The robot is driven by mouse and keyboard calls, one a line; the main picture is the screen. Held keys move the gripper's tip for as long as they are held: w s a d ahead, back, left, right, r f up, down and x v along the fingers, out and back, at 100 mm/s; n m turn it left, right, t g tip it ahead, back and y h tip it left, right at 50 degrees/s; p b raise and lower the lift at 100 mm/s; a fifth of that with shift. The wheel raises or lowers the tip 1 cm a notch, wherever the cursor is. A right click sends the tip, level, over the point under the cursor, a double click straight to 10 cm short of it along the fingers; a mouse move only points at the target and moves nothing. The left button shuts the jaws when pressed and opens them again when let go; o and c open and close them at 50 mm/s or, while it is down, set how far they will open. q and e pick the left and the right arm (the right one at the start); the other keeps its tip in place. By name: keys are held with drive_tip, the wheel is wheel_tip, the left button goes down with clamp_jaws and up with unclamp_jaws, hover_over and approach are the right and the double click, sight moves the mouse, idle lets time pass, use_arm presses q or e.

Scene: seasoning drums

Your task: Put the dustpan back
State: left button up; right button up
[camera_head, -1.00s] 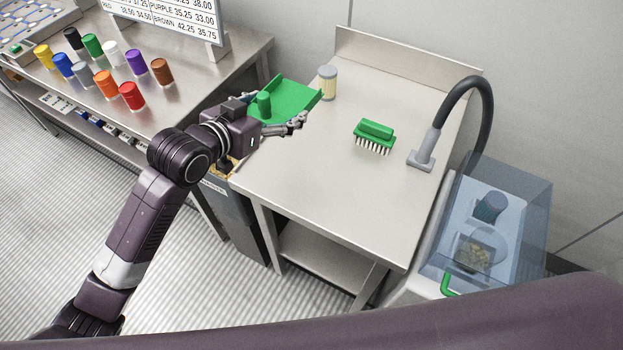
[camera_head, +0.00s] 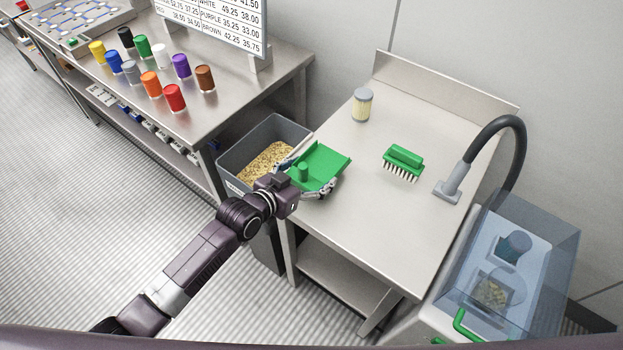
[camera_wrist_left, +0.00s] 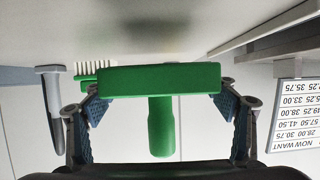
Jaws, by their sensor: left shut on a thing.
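The green dustpan (camera_head: 325,167) is at the left front edge of the steel table, in the head view. My left gripper (camera_head: 309,176) is shut on it, with fingers on either side. In the left wrist view the dustpan (camera_wrist_left: 160,78) spans between the two finger pads of the left gripper (camera_wrist_left: 160,105), its green handle pointing toward the palm. The dustpan is close to the tabletop; I cannot tell whether it touches. The right gripper is not in view.
A green brush (camera_head: 404,160) and a grey-lidded jar (camera_head: 361,105) stand on the steel table (camera_head: 350,235). A grey bin (camera_head: 275,127) with yellowish granules is left of it. A grey hose nozzle (camera_head: 450,188) is at the right. The table's front middle is clear.

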use_arm(q)
wheel_tip(320, 180, down, 3)
drive_tip(key=shift+f, duration=0.2)
drive_tip(key=shift+f, duration=0.2)
drive_tip(key=o, duration=1)
drive_tip(key=shift+s, duration=0.1)
drive_tip(key=shift+c, duration=0.2)
drive_tip(key=shift+o, duration=1.4)
drive_tip(key=shift+r, duration=0.1)
